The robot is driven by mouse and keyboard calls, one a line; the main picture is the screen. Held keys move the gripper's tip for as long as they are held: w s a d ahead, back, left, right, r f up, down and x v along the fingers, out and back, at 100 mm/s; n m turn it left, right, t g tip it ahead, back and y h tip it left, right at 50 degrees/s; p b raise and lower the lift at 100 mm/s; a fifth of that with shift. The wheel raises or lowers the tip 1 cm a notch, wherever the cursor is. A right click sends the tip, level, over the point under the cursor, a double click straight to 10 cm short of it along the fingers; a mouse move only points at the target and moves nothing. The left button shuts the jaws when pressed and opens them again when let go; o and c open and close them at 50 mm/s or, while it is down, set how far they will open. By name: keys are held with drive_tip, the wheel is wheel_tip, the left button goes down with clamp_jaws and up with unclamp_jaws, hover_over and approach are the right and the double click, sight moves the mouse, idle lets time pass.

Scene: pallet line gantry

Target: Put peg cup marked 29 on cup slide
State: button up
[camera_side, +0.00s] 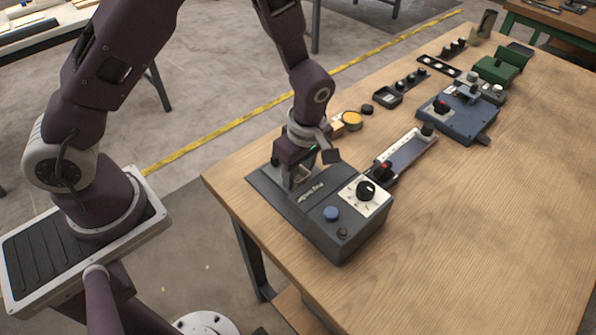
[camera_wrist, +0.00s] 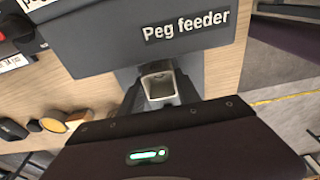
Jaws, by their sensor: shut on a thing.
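My gripper (camera_side: 292,180) is low at the left end of the dark grey peg feeder (camera_side: 316,228), pointing down. In the wrist view its fingers (camera_wrist: 160,92) are shut on a small grey metal cup (camera_wrist: 158,82) with a squarish open top, right beside the feeder wall (camera_wrist: 200,48). I cannot read a number on the cup. Whether it still rests on the feeder's base is hidden. A long pale grey rail (camera_side: 408,152) with a dark knob at its far end lies beyond the feeder; I see no label marking it as the cup slide.
The feeder has a black dial (camera_side: 366,190) and a blue button (camera_side: 331,213). A blue device (camera_side: 462,115), a green device (camera_side: 497,69) and a yellow round thing (camera_side: 352,119) stand farther along the wooden table (camera_side: 500,210). The front right tabletop is clear.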

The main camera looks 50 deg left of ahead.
drive_tip(key=o, duration=1.3)
drive_tip(key=shift+f, duration=0.1)
wheel_tip(320, 180, up, 18)
drive_tip(key=s+m+h, duration=0.1)
drive_tip(key=s+m, duration=0.1)
drive_tip(key=m, duration=0.1)
drive_tip(key=s+a+r+m+t, duration=0.1)
drive_tip(key=s+r+m+t, duration=0.1)
drive_tip(key=s+m, duration=0.3)
drive_tip(key=s+a+r+m+t, duration=0.1)
drive_tip(key=s+a+r+m, duration=0.1)
drive_tip(key=s+r+m, duration=0.2)
drive_tip(key=s+a+r+m+t, duration=0.1)
drive_tip(key=s+r+m+t, duration=0.1)
drive_tip(key=s+m, duration=0.4)
drive_tip(key=shift+s+a+r+t+h, duration=0.15)
drive_tip(key=shift+s+r+h, duration=0.1)
drive_tip(key=shift+s, duration=0.25)
drive_tip(key=shift+s+a+r+t+h, duration=0.15)
drive_tip(key=shift+s+r, duration=0.1)
drive_tip(key=shift+s, duration=0.2)
